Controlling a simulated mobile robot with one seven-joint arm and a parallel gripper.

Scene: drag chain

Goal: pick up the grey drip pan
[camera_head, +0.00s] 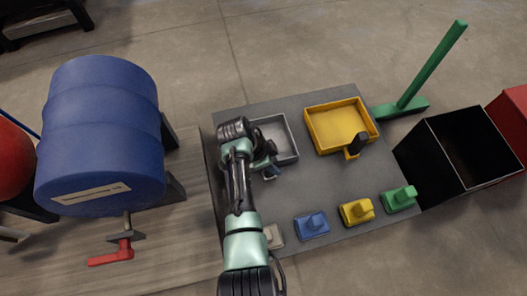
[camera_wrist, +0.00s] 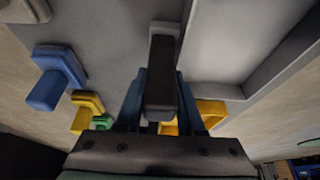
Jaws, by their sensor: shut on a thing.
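The grey drip pan (camera_head: 291,140) is a shallow rectangular tray on the dark grey mat at the mat's left part. In the head view my arm covers its left side. In the wrist view the pan (camera_wrist: 230,45) fills the upper right, with its dark handle (camera_wrist: 162,75) pointing down between my fingers. My gripper (camera_wrist: 160,103) is shut on that handle, one blue finger on each side. In the head view my gripper (camera_head: 267,167) is at the pan's near edge, and the handle is mostly hidden. I cannot tell whether the pan touches the mat.
A yellow pan (camera_head: 312,120) with a dark handle lies to the right on the mat (camera_head: 330,180). Blue (camera_head: 312,231), yellow (camera_head: 347,217) and green (camera_head: 387,203) blocks line the near edge.

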